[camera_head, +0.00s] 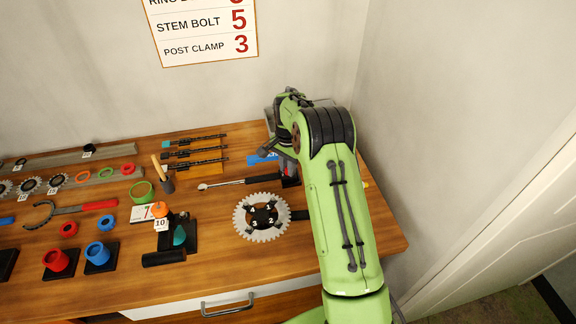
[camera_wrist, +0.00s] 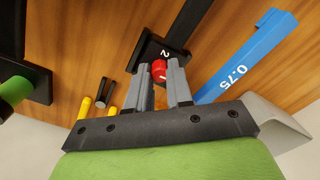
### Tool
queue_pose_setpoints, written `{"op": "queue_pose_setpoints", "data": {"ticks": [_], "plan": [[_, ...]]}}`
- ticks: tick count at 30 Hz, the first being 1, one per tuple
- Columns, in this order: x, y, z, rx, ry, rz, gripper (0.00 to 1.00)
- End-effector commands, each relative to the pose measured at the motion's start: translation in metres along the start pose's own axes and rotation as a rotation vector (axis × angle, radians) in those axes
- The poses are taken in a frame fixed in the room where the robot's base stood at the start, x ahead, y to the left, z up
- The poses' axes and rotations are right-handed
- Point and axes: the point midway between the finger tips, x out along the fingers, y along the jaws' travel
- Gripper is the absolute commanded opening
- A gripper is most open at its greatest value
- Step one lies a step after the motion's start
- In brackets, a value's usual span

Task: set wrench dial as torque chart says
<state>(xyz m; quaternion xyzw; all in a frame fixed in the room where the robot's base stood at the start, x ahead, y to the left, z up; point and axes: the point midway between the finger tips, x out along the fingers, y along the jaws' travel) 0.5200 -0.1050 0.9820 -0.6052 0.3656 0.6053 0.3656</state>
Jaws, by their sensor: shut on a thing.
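The torque chart (camera_head: 203,30) hangs on the back wall in the head view. It reads STEM BOLT 5 and POST CLAMP 3; its top row is cut off. The torque wrench (camera_head: 263,180) lies on the bench, its black handle running right toward my gripper. In the wrist view, a red dial (camera_wrist: 159,70) sits at a black block (camera_wrist: 153,50) marked with a white 2. My gripper (camera_wrist: 163,78) is shut on the red dial, a finger on each side. The fingers cover part of the dial. In the head view my arm hides most of the gripper.
A blue bar (camera_wrist: 243,60) marked 0.75 lies close beside my gripper. A chainring (camera_head: 262,217) lies in front of the wrench. Black rods (camera_head: 195,153) lie behind it. Cups, rings and a small stand (camera_head: 178,236) fill the bench's left side.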

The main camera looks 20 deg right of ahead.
Motion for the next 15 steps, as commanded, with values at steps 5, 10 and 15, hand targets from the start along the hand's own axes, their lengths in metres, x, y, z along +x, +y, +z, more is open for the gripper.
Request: {"op": "queue_pose_setpoints", "data": {"ticks": [5,10,15], "plan": [[-0.0003,0.0,-0.0002,0.001,0.001,-0.001,0.0],[-0.0003,0.0,-0.0002,0.002,0.001,0.0,0.34],[-0.0002,0.0,-0.0002,0.002,0.0,0.0,0.47]]}}
